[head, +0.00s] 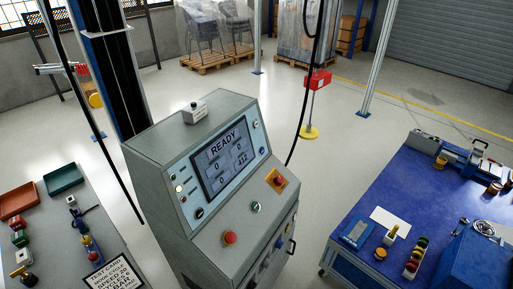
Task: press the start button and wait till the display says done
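A grey control console (160,130) stands in the middle of the head view. On the sloped panel below the display are a red round button (230,237), a small green and white control (256,207), and a red knob on a yellow plate (277,179). Their labels are too small to read, so I cannot tell which is the start button. Neither of my grippers is in view.
A grey table (60,238) at left holds trays, small parts and a TEST CARD sign (112,275). A blue workbench (440,215) at right holds tools and coloured parts. Open floor lies behind the console. A red box hangs on a stand (317,80); wrapped chairs stand behind.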

